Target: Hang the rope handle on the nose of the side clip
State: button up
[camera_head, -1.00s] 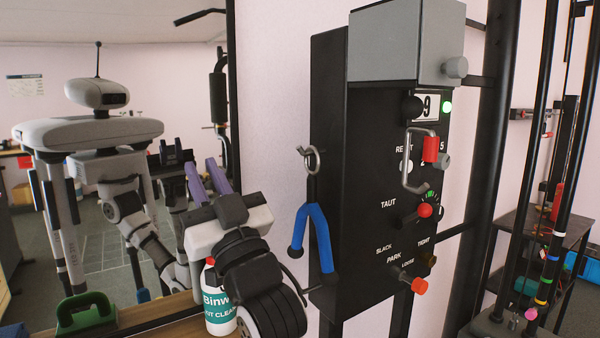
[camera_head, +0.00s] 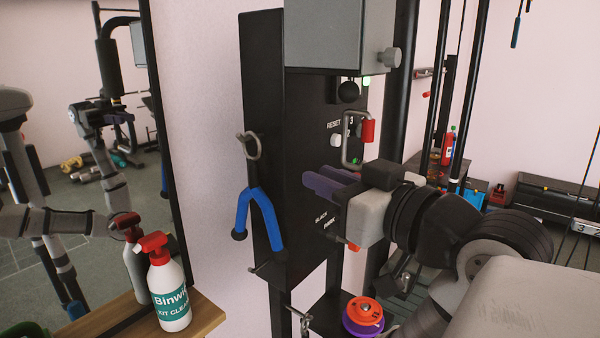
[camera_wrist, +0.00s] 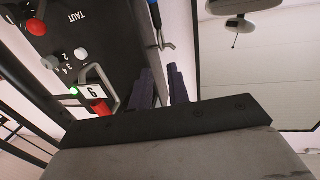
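The blue rope handle (camera_head: 258,215) hangs upside-down-Y shaped, with dark ends, at the left side of the black panel box (camera_head: 262,100). Its dark upper strap meets a grey metal hook or ring (camera_head: 252,146). I take this metal piece to be the side clip; whether the strap sits on its nose cannot be told. In the wrist view the metal piece (camera_wrist: 166,42) shows beyond the fingertips, with a bit of blue above it. My gripper (camera_head: 306,180) has two purple fingers, apart and empty, pointing left across the panel front, right of the rope handle. It also shows in the wrist view (camera_wrist: 160,72).
A red grip (camera_head: 368,131) on a metal bracket, a black knob (camera_head: 348,92) and other controls stick out of the panel near my gripper. A spray bottle (camera_head: 168,290) stands on a wooden shelf at lower left. Red and purple discs (camera_head: 364,318) lie below.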

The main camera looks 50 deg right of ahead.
aim_at(261, 151)
jog(key=w+p, duration=0.1)
jog(key=w, duration=0.3)
jog(key=w+d+p, duration=0.1)
jog(key=w, duration=0.4)
jog(key=w+p, duration=0.2)
jog(key=w, duration=0.2)
jog(key=shift+w+d, duration=0.25)
jog(key=shift+d, duration=0.1)
jog(key=shift+c, duration=0.4)
grip_shut()
